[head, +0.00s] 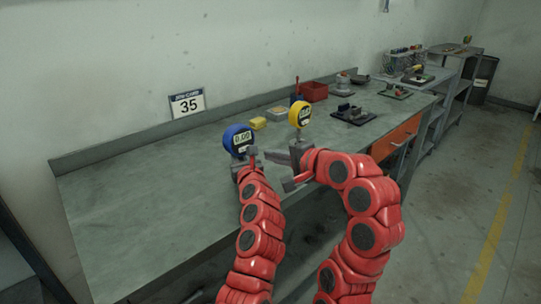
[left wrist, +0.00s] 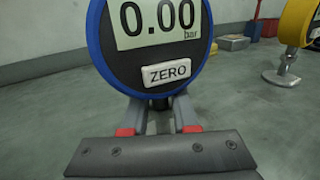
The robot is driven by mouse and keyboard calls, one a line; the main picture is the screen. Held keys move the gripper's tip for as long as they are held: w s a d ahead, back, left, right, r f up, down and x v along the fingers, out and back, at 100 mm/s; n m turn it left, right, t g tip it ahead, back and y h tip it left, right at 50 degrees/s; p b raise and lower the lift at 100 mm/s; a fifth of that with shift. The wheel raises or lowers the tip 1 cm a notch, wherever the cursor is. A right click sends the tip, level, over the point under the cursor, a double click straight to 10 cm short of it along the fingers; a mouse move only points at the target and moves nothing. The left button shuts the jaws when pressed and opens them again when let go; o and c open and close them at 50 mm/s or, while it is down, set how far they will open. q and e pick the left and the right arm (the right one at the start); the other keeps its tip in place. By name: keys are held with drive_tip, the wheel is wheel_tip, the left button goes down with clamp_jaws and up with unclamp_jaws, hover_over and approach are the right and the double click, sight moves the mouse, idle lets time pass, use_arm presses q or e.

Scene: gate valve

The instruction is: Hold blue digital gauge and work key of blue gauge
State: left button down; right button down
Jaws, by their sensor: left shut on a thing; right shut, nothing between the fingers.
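The blue digital gauge (head: 237,140) stands upright over the bench, its display reading 0.00. In the left wrist view, the blue gauge (left wrist: 160,50) faces me, with "0.00 bar" above a white ZERO key (left wrist: 168,73). My left gripper (left wrist: 159,106) is shut on the stem just below the gauge's round body. In the head view, my left gripper (head: 242,166) is at the gauge's base, partly hidden by its own arm. My right gripper (head: 272,156) is shut and empty, pointing left to the right of the blue gauge; it does not show in the left wrist view.
A yellow gauge (head: 299,114) stands just behind my right gripper. The bench (head: 130,200) is clear on the left.

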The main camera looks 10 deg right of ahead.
idle(0.4)
use_arm(q)
drive_tip(key=c, duration=0.6)
unclamp_jaws()
drive_tip(key=shift+a, duration=0.1)
drive_tip(key=shift+c, duration=0.2)
drive_tip(key=shift+o, duration=0.2)
